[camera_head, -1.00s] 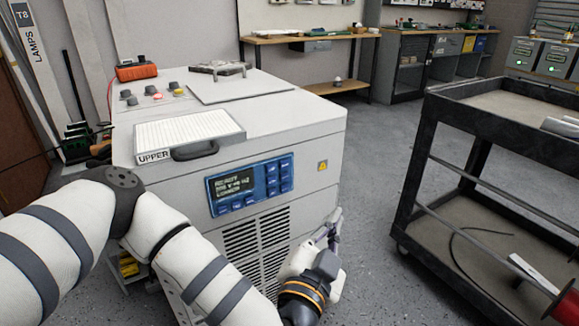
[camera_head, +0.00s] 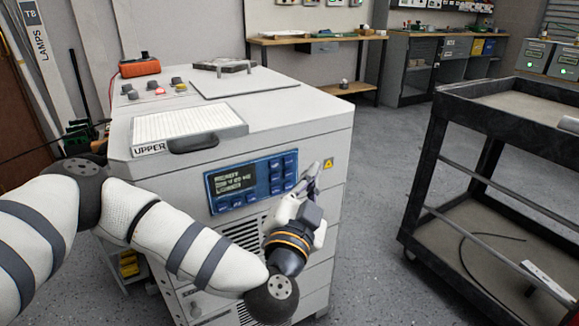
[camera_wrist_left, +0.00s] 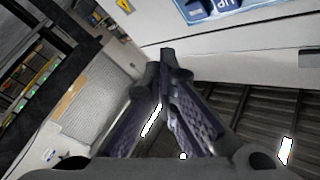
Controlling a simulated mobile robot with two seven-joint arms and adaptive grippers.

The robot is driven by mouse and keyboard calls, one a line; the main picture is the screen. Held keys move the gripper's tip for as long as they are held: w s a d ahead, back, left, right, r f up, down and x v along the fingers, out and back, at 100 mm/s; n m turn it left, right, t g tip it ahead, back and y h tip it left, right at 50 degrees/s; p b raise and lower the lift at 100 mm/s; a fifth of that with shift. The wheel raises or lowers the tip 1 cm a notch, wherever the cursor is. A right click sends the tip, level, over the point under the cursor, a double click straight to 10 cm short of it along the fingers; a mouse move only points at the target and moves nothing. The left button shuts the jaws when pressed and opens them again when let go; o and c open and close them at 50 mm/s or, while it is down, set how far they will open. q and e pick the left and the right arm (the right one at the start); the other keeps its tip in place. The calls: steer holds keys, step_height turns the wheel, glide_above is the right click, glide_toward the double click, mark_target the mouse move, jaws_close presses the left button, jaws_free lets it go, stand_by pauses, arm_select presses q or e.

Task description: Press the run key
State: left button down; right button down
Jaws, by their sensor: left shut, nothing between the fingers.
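The blue control panel (camera_head: 248,184) is on the front of the white cabinet (camera_head: 300,112). It has a small lit display (camera_head: 234,178) and several blue keys to its right and below. The key labels are too small to read in the head view, so I cannot tell which is the run key. My left gripper (camera_head: 318,172) is shut and empty, just right of the panel's right edge, fingers pointing up toward it. In the left wrist view, the closed fingertips (camera_wrist_left: 167,56) are below a corner of the panel (camera_wrist_left: 215,8). My right gripper is not in view.
A yellow warning label (camera_head: 328,164) is right of the panel. The cabinet top holds an UPPER tray (camera_head: 185,122), several knobs and an orange device (camera_head: 139,67). A dark cart (camera_head: 430,150) stands right, with open floor between.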

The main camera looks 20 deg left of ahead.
mark_target(288, 161)
arm_select(q)
steer(key=shift+w+a, duration=0.65)
steer(key=shift+a, duration=0.2)
steer(key=shift+w+a, duration=0.65)
steer(key=shift+a, duration=0.15)
steer(key=shift+w+a+p, duration=0.25)
steer(key=shift+a+p, duration=0.1)
steer(key=shift+p, duration=0.15)
